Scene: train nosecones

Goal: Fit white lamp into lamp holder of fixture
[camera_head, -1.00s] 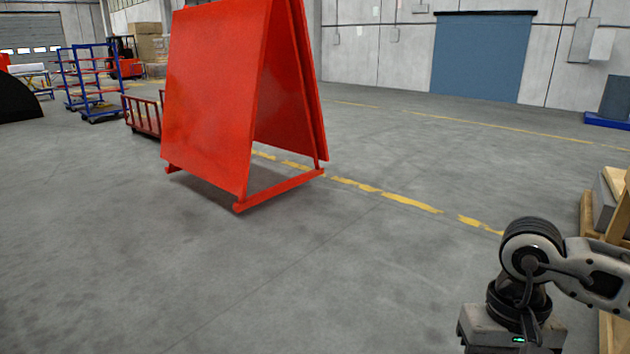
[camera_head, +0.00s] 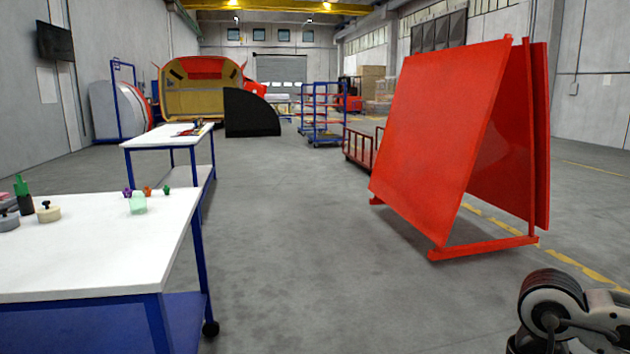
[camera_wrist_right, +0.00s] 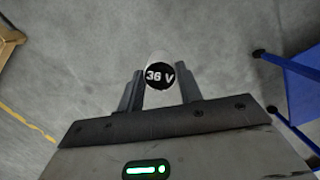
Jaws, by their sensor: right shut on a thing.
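The white lamp (camera_wrist_right: 157,57) shows in the right wrist view, seen end-on. Its near end is a black disc marked "36 V". My right gripper (camera_wrist_right: 160,88) is shut on it, with one dark finger on each side. The lamp is held above the grey floor. In the head view only part of my right arm shows at the lower right, and its gripper is out of the picture. I cannot make out the fixture or its lamp holder in either view. My left gripper is not in view.
A white-topped table (camera_head: 110,230) with jars and small items stands at the left, with a second white table (camera_head: 150,139) behind. A red A-frame rack (camera_head: 435,140) stands at the right. A yellow-and-red nosecone (camera_head: 195,90) is farther back. The floor between is open.

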